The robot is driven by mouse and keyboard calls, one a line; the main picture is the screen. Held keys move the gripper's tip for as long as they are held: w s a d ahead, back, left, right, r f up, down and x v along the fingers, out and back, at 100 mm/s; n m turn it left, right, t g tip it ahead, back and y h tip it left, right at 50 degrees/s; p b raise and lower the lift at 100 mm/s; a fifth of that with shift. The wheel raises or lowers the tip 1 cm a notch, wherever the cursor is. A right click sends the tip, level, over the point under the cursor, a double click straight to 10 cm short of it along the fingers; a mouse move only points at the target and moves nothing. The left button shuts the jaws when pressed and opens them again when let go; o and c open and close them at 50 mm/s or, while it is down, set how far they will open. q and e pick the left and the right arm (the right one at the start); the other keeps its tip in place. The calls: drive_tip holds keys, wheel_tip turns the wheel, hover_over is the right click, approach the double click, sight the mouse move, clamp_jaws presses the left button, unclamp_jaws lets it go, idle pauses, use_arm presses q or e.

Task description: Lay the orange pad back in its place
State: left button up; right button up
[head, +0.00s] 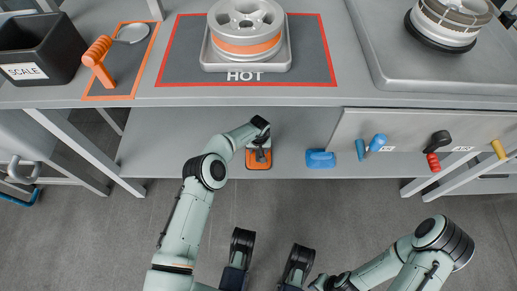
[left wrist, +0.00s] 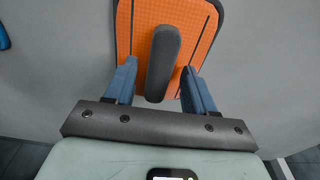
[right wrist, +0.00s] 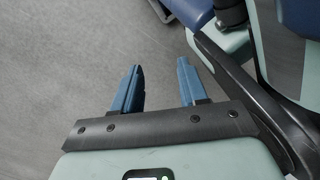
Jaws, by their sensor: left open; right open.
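The orange pad (head: 258,164) lies on the grey lower shelf (head: 200,140) under the bench in the head view. In the left wrist view the pad (left wrist: 199,42) is orange with a dark border and a dark bar-shaped handle (left wrist: 163,66) across its middle. My left gripper (left wrist: 160,82) is open, with one blue finger on each side of the handle; I cannot tell if they touch it. In the head view my left gripper (head: 259,149) partly covers the pad. My right gripper (right wrist: 158,78) is open and empty over the floor.
A blue pad-like object (head: 320,159) lies right of the orange pad. Above, the bench holds a wheel (head: 246,22) on a red-outlined mat marked HOT, an orange-handled tool (head: 100,62) and a black SCALE bin (head: 38,48). Tools hang on a panel (head: 400,128) at right.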

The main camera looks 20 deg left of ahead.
sight(258, 152)
use_arm(q)
drive_tip(key=shift+r, duration=0.45)
drive_tip(key=r, duration=0.2)
drive_tip(key=r+p, duration=0.1)
drive_tip(key=r, duration=0.1)
drive_tip(key=s+r+p, duration=0.1)
drive_tip(key=r, duration=0.2)
drive_tip(key=shift+d, duration=0.1)
use_arm(e)
drive_tip(key=shift+t, duration=0.8)
drive_tip(key=w, duration=0.1)
drive_tip(key=w+r, duration=0.1)
drive_tip(key=w, duration=0.1)
drive_tip(key=w+r, duration=0.1)
drive_tip(key=shift+w+a+r, duration=0.15)
drive_tip(key=shift+w+a, duration=0.1)
use_arm(q)
drive_tip(key=shift+f, duration=0.1)
